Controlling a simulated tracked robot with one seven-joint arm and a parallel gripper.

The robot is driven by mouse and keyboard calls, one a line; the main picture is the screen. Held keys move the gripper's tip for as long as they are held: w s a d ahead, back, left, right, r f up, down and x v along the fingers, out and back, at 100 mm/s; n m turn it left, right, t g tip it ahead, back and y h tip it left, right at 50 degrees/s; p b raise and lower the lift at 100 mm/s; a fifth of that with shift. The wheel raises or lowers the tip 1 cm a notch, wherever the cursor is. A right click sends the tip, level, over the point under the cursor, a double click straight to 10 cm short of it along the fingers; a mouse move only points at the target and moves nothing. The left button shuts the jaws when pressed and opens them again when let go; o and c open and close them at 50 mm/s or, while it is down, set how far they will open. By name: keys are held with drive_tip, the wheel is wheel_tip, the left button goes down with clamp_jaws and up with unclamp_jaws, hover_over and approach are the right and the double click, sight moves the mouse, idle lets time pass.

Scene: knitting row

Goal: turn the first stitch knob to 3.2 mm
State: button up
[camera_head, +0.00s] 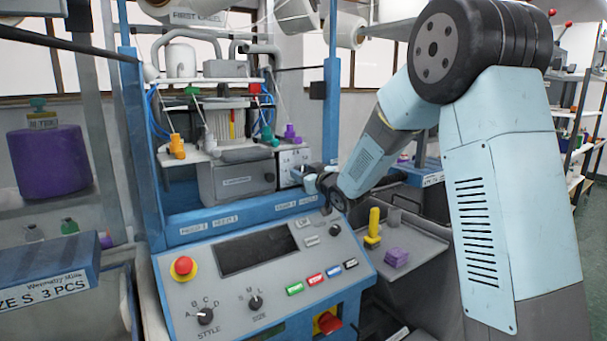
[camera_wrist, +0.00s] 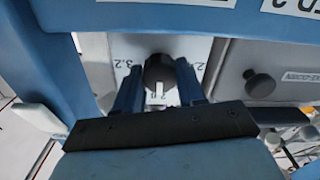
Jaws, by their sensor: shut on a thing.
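The stitch knob (camera_wrist: 158,70) is a dark round knob with a white pointer mark, on a pale dial plate (camera_wrist: 120,50). In the wrist view its mark points down in the picture, toward a partly hidden number that looks like 2.8. The 3.2 label is left of the knob, and a label that looks like 2.4 is at its right. My gripper (camera_wrist: 157,85) is shut on the knob, one blue finger on each side. In the head view my gripper (camera_head: 311,181) is at the dial plate (camera_head: 292,158), and the knob cannot be made out.
A grey box (camera_head: 235,183) adjoins the dial plate; a second dark knob (camera_wrist: 259,84) is on it. Below is a control panel (camera_head: 230,295) with a red stop button (camera_head: 183,267). A side tray (camera_head: 415,240) holds a yellow piece (camera_head: 373,228) and a purple block (camera_head: 396,257).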

drive_tip(key=shift+w+d+m, duration=0.1)
drive_tip(key=shift+m, duration=0.2)
drive_tip(key=m, duration=0.3)
drive_tip(key=shift+d+r, duration=0.1)
drive_tip(key=m, duration=0.4)
drive_tip(key=shift+w+d+m, duration=0.1)
drive_tip(key=shift+m, duration=0.3)
drive_tip(key=m, duration=0.3)
drive_tip(key=shift+m, duration=2.2)
drive_tip(key=shift+d, duration=0.1)
